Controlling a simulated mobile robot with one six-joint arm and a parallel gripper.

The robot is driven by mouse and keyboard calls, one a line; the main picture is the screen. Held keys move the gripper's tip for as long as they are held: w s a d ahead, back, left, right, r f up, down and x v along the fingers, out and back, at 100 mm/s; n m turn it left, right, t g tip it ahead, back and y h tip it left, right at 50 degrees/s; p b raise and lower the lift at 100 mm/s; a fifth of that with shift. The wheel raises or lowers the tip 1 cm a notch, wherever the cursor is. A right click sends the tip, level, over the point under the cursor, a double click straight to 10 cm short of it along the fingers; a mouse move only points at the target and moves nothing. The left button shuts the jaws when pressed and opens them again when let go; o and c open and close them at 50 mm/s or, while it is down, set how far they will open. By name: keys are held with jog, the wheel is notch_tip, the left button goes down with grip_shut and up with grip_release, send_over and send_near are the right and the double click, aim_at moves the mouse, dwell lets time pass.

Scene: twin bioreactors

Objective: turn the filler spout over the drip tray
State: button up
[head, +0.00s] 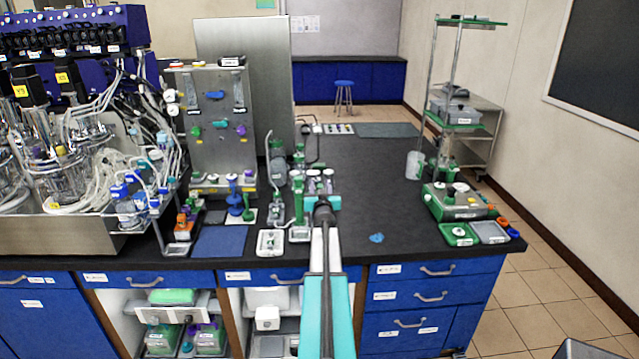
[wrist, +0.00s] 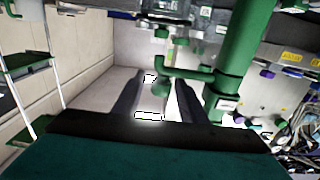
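The filler spout (wrist: 185,73) is a green arm on a thick green column (wrist: 238,50) in the wrist view. Its bent end (wrist: 162,87) shows between my fingers; I cannot tell whether they touch it. My gripper (wrist: 157,98) has its two dark fingers apart. In the head view a slim green post (head: 298,198), seemingly the filler, stands just left of my gripper (head: 322,198), whose fingers are hidden there. A small pale tray (head: 299,235) lies at the post's foot, possibly the drip tray. I cannot tell the spout's direction over it.
Another white tray (head: 270,243) and a blue mat (head: 222,242) lie to the left. Bioreactor vessels and tubing (head: 60,170) crowd the far left. A green balance-like device (head: 455,202) stands right. The black counter (head: 372,185) between is mostly clear, except for a small blue item (head: 376,238).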

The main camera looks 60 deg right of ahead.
jog(key=shift+p+x, duration=0.35)
jog(key=shift+x, duration=1.05)
